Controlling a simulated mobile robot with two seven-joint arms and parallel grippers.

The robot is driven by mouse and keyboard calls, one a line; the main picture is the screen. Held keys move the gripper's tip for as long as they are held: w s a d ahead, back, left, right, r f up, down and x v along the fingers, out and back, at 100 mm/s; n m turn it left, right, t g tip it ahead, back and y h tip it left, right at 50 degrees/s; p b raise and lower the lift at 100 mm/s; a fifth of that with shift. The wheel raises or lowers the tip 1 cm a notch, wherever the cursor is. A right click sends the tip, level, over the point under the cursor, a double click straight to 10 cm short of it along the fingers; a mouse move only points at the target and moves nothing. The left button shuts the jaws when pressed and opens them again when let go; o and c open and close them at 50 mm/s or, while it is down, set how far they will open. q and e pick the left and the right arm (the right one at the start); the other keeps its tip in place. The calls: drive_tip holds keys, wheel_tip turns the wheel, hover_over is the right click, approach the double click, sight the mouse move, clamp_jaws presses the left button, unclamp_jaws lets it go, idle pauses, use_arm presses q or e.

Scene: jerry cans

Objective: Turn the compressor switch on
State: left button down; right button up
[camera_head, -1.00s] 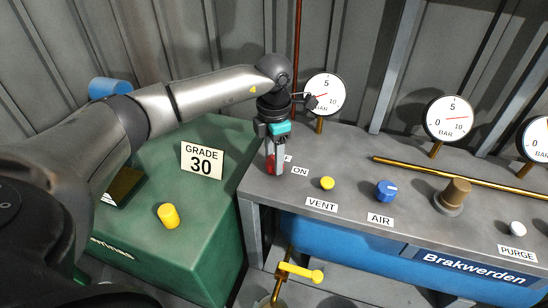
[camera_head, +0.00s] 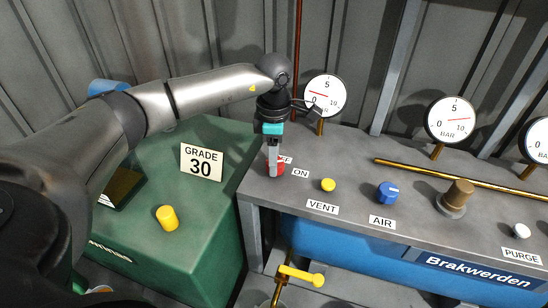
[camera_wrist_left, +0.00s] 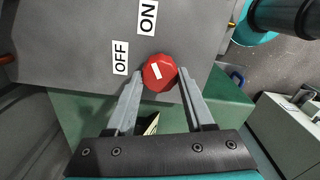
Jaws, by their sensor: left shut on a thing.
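The red compressor switch knob (camera_head: 277,170) stands at the left end of the grey panel (camera_head: 340,160). My left gripper (camera_head: 272,172) points down at it and is shut on it, with one finger on each side. In the left wrist view the knob (camera_wrist_left: 161,77) is red and faceted with a short white mark, between the fingertips (camera_wrist_left: 160,72). The OFF label (camera_wrist_left: 120,57) and ON label (camera_wrist_left: 147,18) lie beside it. In the head view the gripper partly hides the OFF label; the ON label (camera_head: 300,174) is clear. My right gripper is not in view.
A yellow VENT knob (camera_head: 328,185), blue AIR knob (camera_head: 388,193) and brown knob (camera_head: 457,194) stand to the right. A pressure gauge (camera_head: 325,94) rises behind the switch.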

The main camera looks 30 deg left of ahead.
use_arm(q)
drive_tip(key=shift+c, duration=1.4)
unclamp_jaws()
wheel_tip(320, 180, up, 15)
drive_tip(key=p, duration=0.1)
drive_tip(key=shift+r+p, duration=0.15)
drive_tip(key=shift+p, duration=0.15)
drive_tip(key=shift+d, duration=0.1)
